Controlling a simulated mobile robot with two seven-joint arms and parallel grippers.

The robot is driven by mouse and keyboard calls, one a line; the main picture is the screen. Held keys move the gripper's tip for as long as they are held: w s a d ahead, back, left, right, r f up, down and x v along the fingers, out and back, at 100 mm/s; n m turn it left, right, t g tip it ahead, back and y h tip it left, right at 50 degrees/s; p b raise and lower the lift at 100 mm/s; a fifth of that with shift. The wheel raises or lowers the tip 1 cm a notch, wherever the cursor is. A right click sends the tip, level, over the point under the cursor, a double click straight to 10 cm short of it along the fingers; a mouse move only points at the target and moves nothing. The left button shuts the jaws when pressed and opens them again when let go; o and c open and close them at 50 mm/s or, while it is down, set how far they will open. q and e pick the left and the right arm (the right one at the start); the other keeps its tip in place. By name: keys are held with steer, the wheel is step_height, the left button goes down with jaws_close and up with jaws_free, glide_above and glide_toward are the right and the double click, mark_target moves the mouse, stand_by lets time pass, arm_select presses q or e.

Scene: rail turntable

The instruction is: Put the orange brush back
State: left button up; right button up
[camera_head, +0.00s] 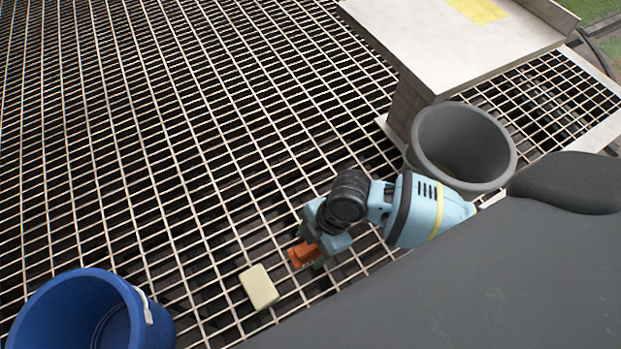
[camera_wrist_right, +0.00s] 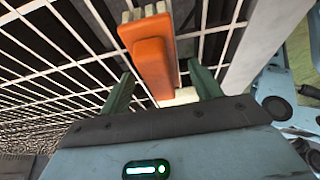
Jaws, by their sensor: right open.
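The orange brush (camera_head: 301,254) is at the tip of my right gripper (camera_head: 313,253), low over or on the grating in the head view; I cannot tell which. In the right wrist view the brush (camera_wrist_right: 152,52) shows an orange body with pale bristles at its far end. The open green fingers of the right gripper (camera_wrist_right: 160,80) stand on either side of its near end, with gaps visible. The gripper partly hides the brush in the head view. My left gripper is not in view.
A cream block (camera_head: 259,287) lies on the grating (camera_head: 150,140) left of the brush. A blue bucket (camera_head: 60,305) stands at lower left, and a grey bin (camera_head: 462,145) right of my arm. A pale platform (camera_head: 450,40) rises behind. Open grating fills the left.

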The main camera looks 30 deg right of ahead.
steer(key=p+v, duration=0.3)
steer(key=v, duration=0.7)
steer(key=shift+r, duration=0.4)
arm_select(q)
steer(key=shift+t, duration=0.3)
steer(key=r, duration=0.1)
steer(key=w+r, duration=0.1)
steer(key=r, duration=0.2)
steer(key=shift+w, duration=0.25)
